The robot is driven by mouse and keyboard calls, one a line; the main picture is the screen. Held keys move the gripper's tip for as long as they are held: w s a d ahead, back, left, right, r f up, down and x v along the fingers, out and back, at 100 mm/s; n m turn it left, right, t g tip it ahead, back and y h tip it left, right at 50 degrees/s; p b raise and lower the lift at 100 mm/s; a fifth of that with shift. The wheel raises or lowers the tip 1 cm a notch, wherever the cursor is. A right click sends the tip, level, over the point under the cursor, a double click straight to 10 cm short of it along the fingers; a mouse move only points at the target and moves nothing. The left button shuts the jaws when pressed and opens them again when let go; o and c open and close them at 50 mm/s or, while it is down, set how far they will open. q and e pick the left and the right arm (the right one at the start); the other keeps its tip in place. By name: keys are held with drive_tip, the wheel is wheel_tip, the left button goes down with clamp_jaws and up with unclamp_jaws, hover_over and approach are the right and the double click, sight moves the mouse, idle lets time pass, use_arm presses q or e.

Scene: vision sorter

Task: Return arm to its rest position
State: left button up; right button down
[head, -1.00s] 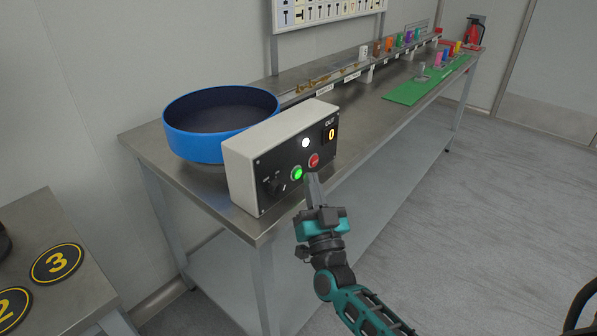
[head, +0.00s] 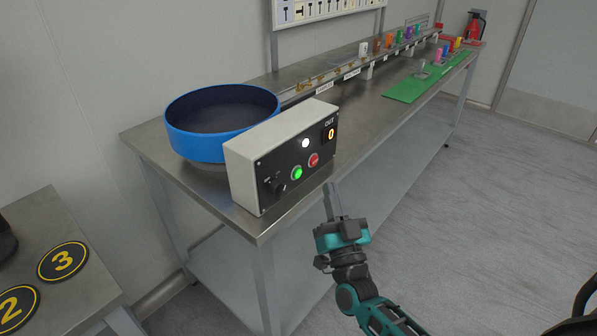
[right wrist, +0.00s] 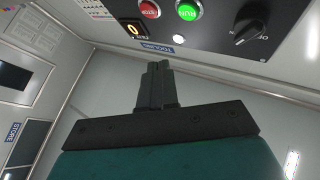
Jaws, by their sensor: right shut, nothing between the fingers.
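My right gripper (head: 333,202) is shut and empty, in front of the bench and a little below the control box (head: 282,158), apart from it. In the right wrist view my fingers (right wrist: 155,82) are closed together and point toward the box panel. The green button (head: 297,173) is lit, and the red button (head: 314,160) sits up and right of it. A black knob (head: 277,185) and a counter reading 0 (head: 330,134) are also on the panel. The right wrist view shows the green RUN button (right wrist: 188,11) and the red STOP button (right wrist: 149,9). My left gripper is not in view.
A blue bowl (head: 195,146) stands behind the box on the steel bench (head: 222,200). A table with numbered discs (head: 62,261) is at lower left.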

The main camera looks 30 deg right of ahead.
idle(0.6)
drive_tip(key=s+a+f+n+g+y, duration=0.5)
drive_tip(key=a+f+n+y, duration=0.1)
drive_tip(key=a+f+y, duration=0.25)
drive_tip(key=s+a+f+n+g, duration=0.2)
drive_tip(key=s+a+f+g, duration=0.2)
drive_tip(key=s+f+g, duration=0.3)
drive_tip(key=s+f, duration=0.2)
drive_tip(key=s, duration=0.1)
drive_tip(key=shift+s+f, duration=0.15)
drive_tip(key=shift+d, duration=0.1)
